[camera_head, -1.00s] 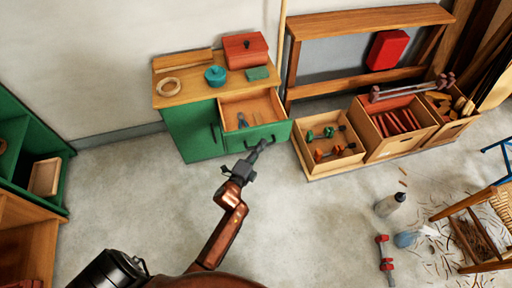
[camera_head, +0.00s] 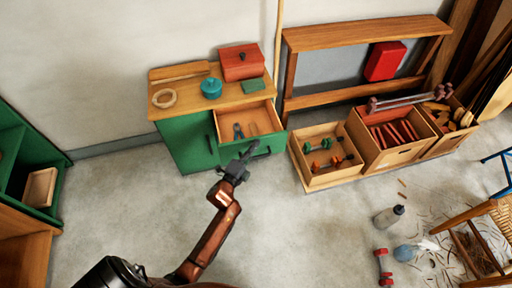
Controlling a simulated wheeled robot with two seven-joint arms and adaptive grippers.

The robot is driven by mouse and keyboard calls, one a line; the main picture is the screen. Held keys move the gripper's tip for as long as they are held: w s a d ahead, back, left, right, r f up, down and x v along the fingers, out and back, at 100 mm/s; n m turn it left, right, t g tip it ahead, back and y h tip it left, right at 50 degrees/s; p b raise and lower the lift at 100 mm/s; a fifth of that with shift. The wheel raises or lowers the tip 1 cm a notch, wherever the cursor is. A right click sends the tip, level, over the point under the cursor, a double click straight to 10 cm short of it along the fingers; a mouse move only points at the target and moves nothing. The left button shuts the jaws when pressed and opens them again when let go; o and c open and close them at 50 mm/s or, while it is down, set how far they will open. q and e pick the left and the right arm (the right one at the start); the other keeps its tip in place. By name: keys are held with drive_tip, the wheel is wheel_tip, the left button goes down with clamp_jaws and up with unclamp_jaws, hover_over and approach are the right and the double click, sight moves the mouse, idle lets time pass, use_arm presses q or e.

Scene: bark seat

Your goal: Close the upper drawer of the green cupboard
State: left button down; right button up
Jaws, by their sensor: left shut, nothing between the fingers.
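The green cupboard (camera_head: 189,143) has a wooden top and stands against the wall. Its upper drawer (camera_head: 232,114) is pulled out, with pliers (camera_head: 238,131) and other small tools inside. The drawer's green front (camera_head: 268,140) faces me and has a dark handle. My left gripper (camera_head: 252,149) is shut and empty, its tip at the drawer front near the handle. It overlaps the front in the picture; I cannot tell whether it touches. My right gripper is not in view.
On the cupboard top are a red box (camera_head: 241,63), a teal pot (camera_head: 211,88) and a wooden ring (camera_head: 164,98). Bare floor (camera_head: 290,235) lies in front.

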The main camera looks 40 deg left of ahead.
use_arm(q)
drive_tip(key=w+a, duration=0.3)
drive_tip(key=shift+w+a+b, duration=0.15)
drive_tip(key=shift+a+b, duration=0.15)
drive_tip(key=shift+a, duration=0.1)
drive_tip(key=w+a+b, duration=0.3)
drive_tip(key=w+a, duration=0.5)
drive_tip(key=a, duration=0.2)
drive_tip(key=shift+w, duration=0.25)
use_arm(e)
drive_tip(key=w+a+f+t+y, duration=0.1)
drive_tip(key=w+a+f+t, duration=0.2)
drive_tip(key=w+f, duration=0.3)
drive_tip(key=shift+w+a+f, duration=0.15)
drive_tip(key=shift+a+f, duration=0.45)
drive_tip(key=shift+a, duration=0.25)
use_arm(q)
drive_tip(key=shift+d, duration=0.1)
